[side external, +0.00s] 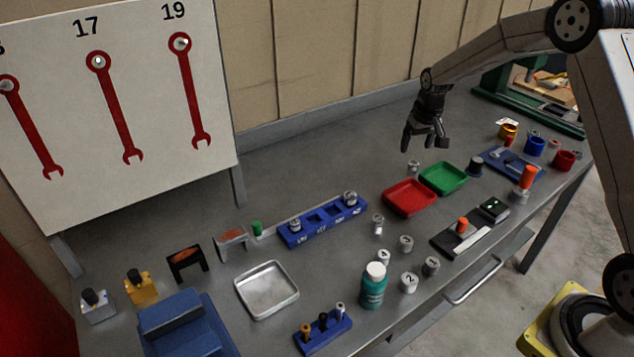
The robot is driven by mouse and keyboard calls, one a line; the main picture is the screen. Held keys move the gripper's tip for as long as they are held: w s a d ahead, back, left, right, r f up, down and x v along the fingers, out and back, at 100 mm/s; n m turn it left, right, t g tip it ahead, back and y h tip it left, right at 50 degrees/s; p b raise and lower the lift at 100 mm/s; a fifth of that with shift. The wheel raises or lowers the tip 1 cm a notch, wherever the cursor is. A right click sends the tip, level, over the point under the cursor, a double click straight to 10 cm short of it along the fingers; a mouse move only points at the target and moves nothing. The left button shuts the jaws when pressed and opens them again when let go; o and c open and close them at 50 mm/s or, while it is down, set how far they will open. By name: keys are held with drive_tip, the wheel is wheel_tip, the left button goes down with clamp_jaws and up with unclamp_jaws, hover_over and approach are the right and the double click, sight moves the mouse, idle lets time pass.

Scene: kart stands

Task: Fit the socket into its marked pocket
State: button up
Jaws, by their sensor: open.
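My gripper (424,145) hangs open and empty above the bench, over the back side of the red and green trays. A blue rack (318,235) with marked pockets lies at mid-bench. One metal socket (296,227) stands in its left end and another (350,198) in its right end; the pockets between look empty. Loose sockets stand on the bench: one (413,168) below my gripper, one (378,224) right of the rack, and several nearer the front, including one marked 2 (409,282). The small rack labels are not readable. Which socket is meant cannot be told.
A red tray (409,198) and a green tray (443,178) lie beneath my gripper. A teal bottle (373,290) stands near the front edge. A metal tray (266,290) and blue vise (182,325) are left. The bench behind the rack is clear.

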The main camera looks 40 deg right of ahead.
hover_over(414, 162)
drive_tip(key=s, duration=0.1)
drive_tip(key=shift+a+f+m, duration=0.3)
drive_tip(key=shift+a+f, duration=0.05)
drive_tip(key=shift+f, duration=0.3)
drive_tip(key=shift+w+f, duration=0.1)
drive_tip(key=shift+f, duration=1.2)
drive_tip(key=shift+f, duration=0.1)
drive_tip(key=shift+w+d+f, duration=0.1)
drive_tip(key=shift+w+f, duration=0.05)
drive_tip(key=shift+f, duration=1.1)
drive_tip(key=shift+w+d+f, duration=0.1)
drive_tip(key=shift+w+f, duration=0.05)
drive_tip(key=shift+f, duration=1.05)
clamp_jaws()
